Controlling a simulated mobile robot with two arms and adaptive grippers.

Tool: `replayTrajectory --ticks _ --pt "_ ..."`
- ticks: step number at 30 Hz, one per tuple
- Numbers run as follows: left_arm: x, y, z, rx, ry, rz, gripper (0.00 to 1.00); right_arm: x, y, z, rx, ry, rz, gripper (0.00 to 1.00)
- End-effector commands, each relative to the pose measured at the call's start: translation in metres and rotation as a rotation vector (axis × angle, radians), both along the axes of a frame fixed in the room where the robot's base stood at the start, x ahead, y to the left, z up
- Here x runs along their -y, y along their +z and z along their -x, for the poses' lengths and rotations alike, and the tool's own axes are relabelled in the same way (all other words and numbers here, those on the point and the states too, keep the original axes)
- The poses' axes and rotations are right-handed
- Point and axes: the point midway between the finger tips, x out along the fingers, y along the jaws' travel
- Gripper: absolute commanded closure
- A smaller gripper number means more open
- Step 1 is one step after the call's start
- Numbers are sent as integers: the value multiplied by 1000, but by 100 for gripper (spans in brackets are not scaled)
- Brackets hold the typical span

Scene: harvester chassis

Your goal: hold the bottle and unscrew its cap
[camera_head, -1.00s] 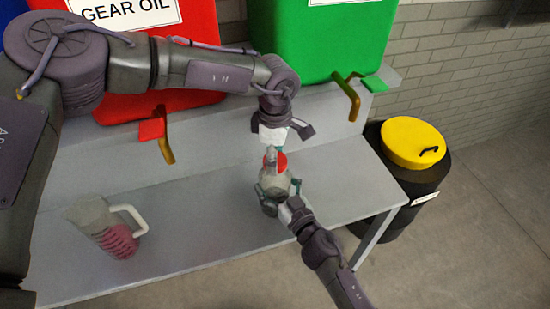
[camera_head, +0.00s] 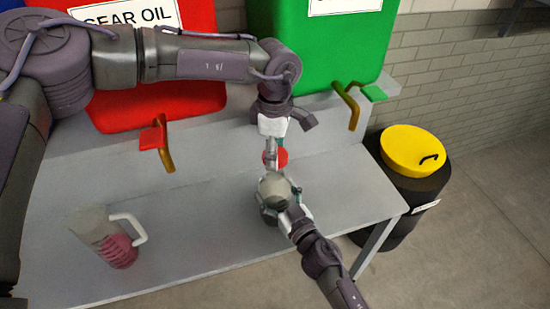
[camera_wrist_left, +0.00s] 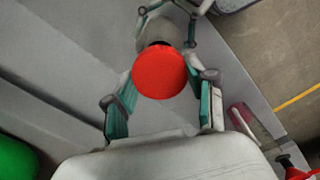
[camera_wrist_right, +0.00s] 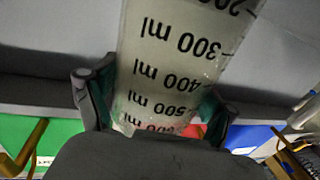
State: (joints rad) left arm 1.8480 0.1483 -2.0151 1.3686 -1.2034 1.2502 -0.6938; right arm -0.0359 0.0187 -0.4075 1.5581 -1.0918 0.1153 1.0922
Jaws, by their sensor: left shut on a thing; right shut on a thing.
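The round red cap (camera_head: 276,158) is between the fingers of my left gripper (camera_head: 274,147), which is shut on it. In the left wrist view the cap (camera_wrist_left: 159,71) fills the space between the two fingers (camera_wrist_left: 160,100). The pale bottle (camera_head: 274,188) is below the cap in the head view, with a small gap showing between them. My right gripper (camera_head: 282,204) is shut on the bottle. In the right wrist view the bottle (camera_wrist_right: 170,70) carries black millilitre marks and stands between the fingers (camera_wrist_right: 155,105). Part of its body is hidden by my gripper.
A grey bench (camera_head: 190,215) lies underneath. A clear jug (camera_head: 106,238) with a pink lower part stands at its left. Red (camera_head: 150,70) and green (camera_head: 325,45) containers with taps stand behind. A black bin (camera_head: 385,205) with a yellow lid is at the right.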

Motion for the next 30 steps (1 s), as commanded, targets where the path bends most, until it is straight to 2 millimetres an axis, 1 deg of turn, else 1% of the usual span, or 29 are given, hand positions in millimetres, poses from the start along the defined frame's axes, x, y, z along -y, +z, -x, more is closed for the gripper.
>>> replayTrajectory --ticks 5,6,8,9,18,21,23,25,30 --pt "0 1 0 -1 0 0 86 0 -1 0 -1 0 0 100" --pt "0 1 0 -1 0 0 86 0 -1 0 -1 0 0 13" --pt "0 0 0 -1 0 0 86 0 -1 0 -1 0 0 3" --pt "0 0 0 -1 0 0 86 0 -1 0 -1 0 0 0" --pt "0 0 0 -1 0 0 86 0 0 0 0 0 0 0" --pt "0 0 0 -1 0 0 86 3 -1 5 -2 0 1 0" --pt "0 0 0 -1 0 0 86 6 -2 11 -2 0 1 0" --pt "0 0 0 -1 0 0 86 12 -2 21 -3 0 1 0" --pt "0 0 0 0 0 0 86 30 -2 54 -3 0 2 0"
